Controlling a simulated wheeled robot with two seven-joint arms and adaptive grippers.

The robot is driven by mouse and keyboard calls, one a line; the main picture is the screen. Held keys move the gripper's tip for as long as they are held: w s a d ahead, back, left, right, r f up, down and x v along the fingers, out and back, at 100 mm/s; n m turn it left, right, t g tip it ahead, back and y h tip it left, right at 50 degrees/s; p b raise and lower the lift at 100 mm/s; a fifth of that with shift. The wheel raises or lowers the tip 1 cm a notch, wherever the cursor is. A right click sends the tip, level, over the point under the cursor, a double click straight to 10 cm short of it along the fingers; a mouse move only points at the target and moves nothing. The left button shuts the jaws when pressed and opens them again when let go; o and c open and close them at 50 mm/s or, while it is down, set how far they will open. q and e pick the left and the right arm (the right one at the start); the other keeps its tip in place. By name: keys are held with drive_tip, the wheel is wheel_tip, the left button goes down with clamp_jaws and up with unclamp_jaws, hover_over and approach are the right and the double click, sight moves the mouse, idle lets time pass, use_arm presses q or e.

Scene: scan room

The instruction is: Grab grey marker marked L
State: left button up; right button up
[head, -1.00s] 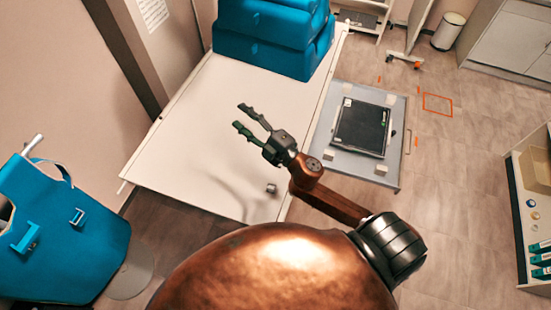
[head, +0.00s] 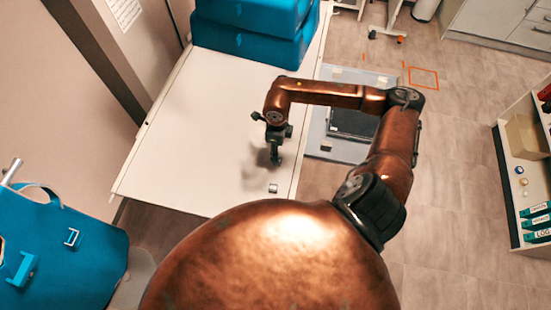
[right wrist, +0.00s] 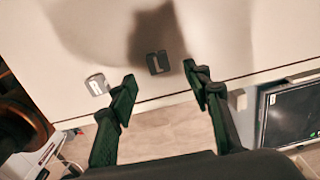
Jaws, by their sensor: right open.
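The grey marker marked L (right wrist: 158,62) is a small dark grey block on the white table top, near the table's edge, in the right wrist view. I cannot make it out in the head view. My right gripper (right wrist: 161,77) is open and empty, with the marker just beyond and between its fingertips, not touching as far as I can tell. In the head view the right gripper (head: 274,150) points down over the table (head: 195,120). A lighter marker marked R (right wrist: 96,84) lies to the left of the L marker; a small light block shows in the head view (head: 272,188). My left gripper is not in view.
Blue cushions (head: 250,40) are stacked at the table's far end. A grey platform with a dark panel (head: 352,123) stands right of the table. A blue bag-like item (head: 60,250) is at lower left. A shelf with binders (head: 525,190) stands at right.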

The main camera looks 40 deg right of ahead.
drive_tip(key=shift+s+f, duration=0.1)
drive_tip(key=shift+f, duration=0.85)
wheel_tip(320, 180, down, 5)
drive_tip(key=shift+a+p, duration=0.1)
drive_tip(key=shift+p, duration=0.7)
drive_tip(key=shift+c, duration=0.3)
drive_tip(key=c, duration=0.3)
clamp_jaws()
drive_tip(key=shift+r, duration=0.1)
